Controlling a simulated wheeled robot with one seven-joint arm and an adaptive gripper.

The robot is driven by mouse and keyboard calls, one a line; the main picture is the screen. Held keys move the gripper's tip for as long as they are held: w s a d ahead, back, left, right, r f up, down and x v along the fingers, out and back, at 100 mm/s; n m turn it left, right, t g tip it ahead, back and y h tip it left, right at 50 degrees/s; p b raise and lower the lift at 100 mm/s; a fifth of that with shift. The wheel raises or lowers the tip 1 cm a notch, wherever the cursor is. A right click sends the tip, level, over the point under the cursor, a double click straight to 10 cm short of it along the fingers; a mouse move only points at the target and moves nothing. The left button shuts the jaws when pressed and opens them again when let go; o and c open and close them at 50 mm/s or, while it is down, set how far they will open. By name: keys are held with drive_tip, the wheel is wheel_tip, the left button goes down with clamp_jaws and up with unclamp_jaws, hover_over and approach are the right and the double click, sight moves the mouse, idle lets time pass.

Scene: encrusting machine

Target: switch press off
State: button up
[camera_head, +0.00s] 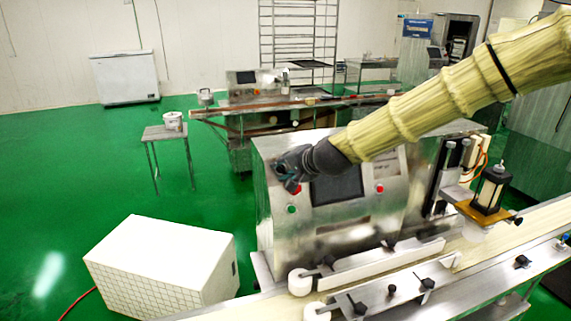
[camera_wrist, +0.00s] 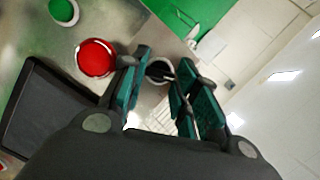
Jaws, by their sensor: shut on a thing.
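My gripper (camera_head: 288,177) is at the upper left of the steel machine's front panel (camera_head: 330,220), left of the dark screen (camera_head: 338,186). In the wrist view its teal fingers (camera_wrist: 160,78) are closed around a small black switch (camera_wrist: 157,70) with a pale round base on the panel. The fingers partly hide the switch, so its exact setting cannot be told. A red button (camera_wrist: 95,58) and a green button (camera_wrist: 63,11) sit beside it. In the head view the green button (camera_head: 292,209) shows below my gripper; the switch is hidden there.
Another red button (camera_head: 379,188) is right of the screen. A conveyor (camera_head: 400,291) with rails runs in front of the machine. A white box (camera_head: 160,268) stands on the floor at left. A small table (camera_head: 170,134) and another machine (camera_head: 255,90) stand behind.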

drive_tip(key=shift+n+h+p, duration=0.4)
drive_tip(key=shift+n+p, duration=0.1)
drive_tip(key=shift+n, duration=1.3)
drive_tip(key=o, duration=1)
drive_tip(key=shift+r, duration=0.1)
drive_tip(key=shift+v, duration=3.95)
drive_tip(key=shift+a, duration=0.1)
